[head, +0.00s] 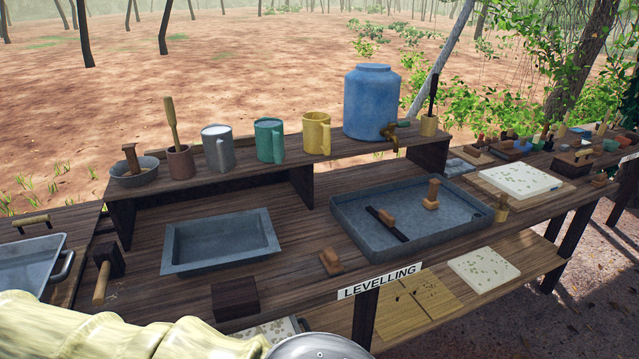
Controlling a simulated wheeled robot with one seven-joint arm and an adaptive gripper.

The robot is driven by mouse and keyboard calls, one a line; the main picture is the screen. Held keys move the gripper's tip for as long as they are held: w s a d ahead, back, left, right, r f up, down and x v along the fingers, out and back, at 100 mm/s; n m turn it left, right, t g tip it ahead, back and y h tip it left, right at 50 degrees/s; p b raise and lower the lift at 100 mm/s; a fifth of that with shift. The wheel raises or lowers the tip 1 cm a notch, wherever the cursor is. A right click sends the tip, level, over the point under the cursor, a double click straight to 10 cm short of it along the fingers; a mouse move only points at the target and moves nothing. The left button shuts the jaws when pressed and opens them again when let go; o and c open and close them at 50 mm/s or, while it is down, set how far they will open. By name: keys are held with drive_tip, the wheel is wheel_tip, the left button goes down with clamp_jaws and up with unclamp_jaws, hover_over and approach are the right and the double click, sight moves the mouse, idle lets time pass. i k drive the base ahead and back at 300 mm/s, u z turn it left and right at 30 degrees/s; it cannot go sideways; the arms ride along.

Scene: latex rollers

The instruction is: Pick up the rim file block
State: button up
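No label marks the rim file block, and I cannot tell for certain which block it is. A small brown wooden block with a raised grip (331,262) sits on the bench near its front edge, above the LEVELLING sign. A larger dark brown block (236,297) lies to its left at the front edge. Two other wooden pieces are in the grey levelling tray (345,228): a dark bar with a wooden grip (388,221) and an upright knobbed block (432,194). My arm crosses the bottom left, but my gripper's fingers are not in view.
An empty grey basin (222,244) stands left of the small block. A mallet (104,274) lies at the left. A raised shelf holds mugs, pots and a blue water barrel (371,102). Bare bench lies around the small block. A lower shelf holds a speckled slab (484,267).

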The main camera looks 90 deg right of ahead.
sight(329, 260)
drive_tip(key=u, duration=0.05)
drive_tip(key=k, duration=0.35)
drive_tip(key=z, duration=2.2)
